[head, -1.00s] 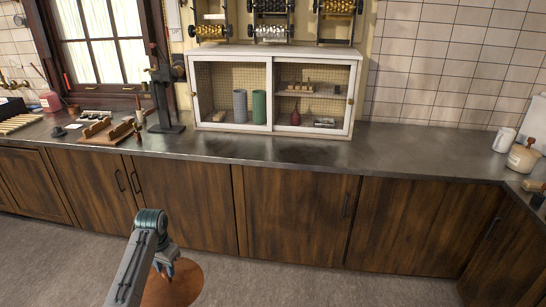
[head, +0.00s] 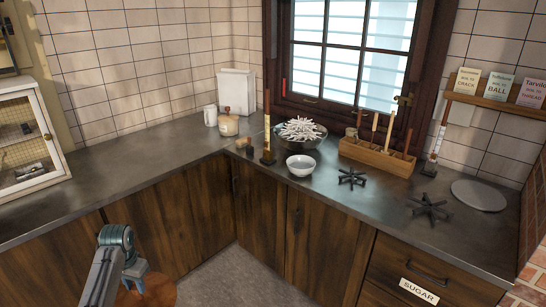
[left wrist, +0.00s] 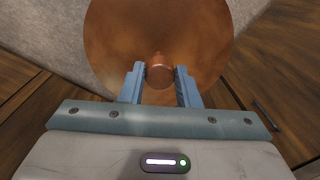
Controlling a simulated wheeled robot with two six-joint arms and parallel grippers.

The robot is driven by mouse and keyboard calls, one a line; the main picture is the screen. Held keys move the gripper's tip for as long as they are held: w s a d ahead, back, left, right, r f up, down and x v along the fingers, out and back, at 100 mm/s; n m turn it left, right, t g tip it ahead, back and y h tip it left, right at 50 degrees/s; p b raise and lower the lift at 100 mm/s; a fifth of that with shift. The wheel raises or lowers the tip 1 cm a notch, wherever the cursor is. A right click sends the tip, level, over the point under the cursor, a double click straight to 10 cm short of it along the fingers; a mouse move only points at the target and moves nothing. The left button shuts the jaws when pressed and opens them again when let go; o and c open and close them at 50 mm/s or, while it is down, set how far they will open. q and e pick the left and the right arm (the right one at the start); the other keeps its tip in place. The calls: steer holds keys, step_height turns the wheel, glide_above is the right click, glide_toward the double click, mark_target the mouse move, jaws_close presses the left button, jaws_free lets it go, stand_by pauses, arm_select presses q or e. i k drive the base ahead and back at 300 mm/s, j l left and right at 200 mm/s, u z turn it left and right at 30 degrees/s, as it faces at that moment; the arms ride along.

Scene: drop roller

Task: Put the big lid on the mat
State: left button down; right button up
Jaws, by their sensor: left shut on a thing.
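The big lid is a round copper disc with a small knob; it fills the upper middle of the left wrist view (left wrist: 205,35) and its edge shows at the bottom of the head view (head: 158,291). My left gripper (left wrist: 160,73) is shut on the lid's knob, one finger on each side. In the head view my left gripper (head: 134,274) is at the lower left, in front of the cabinets and below the counter top. A flat grey round disc, which looks like the mat (head: 479,195), lies bare on the counter at the far right. My right gripper is not in view.
The counter (head: 335,205) turns a corner. On its right run stand a white bowl (head: 301,166), a dark bowl of pale sticks (head: 318,142), a wooden tool rack (head: 377,158) and two black burner stands (head: 429,207). A sugar drawer (head: 418,291) is below. Floor is clear by the corner.

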mark_target(471, 193)
steer(key=z, duration=1.85)
